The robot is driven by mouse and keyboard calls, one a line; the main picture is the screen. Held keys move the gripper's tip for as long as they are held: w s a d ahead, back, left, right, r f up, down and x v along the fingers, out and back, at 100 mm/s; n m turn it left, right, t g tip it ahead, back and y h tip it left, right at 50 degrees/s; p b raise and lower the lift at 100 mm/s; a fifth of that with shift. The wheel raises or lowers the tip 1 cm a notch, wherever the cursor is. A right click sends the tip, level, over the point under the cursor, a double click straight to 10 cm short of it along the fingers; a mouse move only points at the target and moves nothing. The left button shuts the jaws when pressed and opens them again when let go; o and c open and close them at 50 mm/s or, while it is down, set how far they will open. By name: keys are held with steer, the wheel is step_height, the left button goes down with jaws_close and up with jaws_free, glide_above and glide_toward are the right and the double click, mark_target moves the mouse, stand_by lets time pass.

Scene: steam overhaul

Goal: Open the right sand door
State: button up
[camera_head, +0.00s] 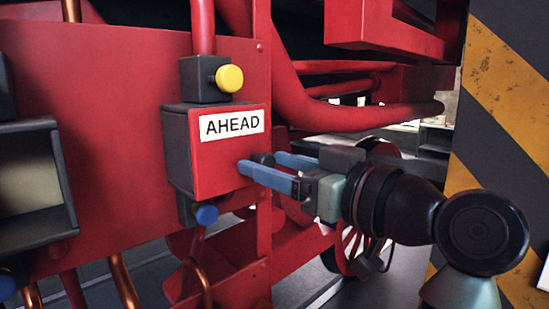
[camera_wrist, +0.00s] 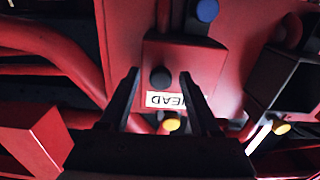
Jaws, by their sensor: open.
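The sand door marked AHEAD (camera_head: 222,150) is a red panel on a dark box, and it looks shut. It also shows upside down in the wrist view (camera_wrist: 205,66). A dark round knob (camera_wrist: 160,78) sits on the door near its edge, and in the head view it shows partly behind a finger (camera_head: 262,159). My gripper (camera_head: 259,164) is open, its blue fingers pointing at the door's right side. In the wrist view the knob appears between the two dark fingertips (camera_wrist: 159,73). I cannot tell whether the fingers touch the knob or door.
A yellow knob (camera_head: 229,78) is above the box and a blue knob (camera_head: 206,214) below it. A dark open-fronted box (camera_head: 35,180) is at the left. Red pipes (camera_head: 340,115) run behind my arm. A yellow-and-black striped panel (camera_head: 510,75) stands at the right.

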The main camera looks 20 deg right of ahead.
steer(key=shift+c, duration=0.3)
jaws_close()
stand_by(1.1)
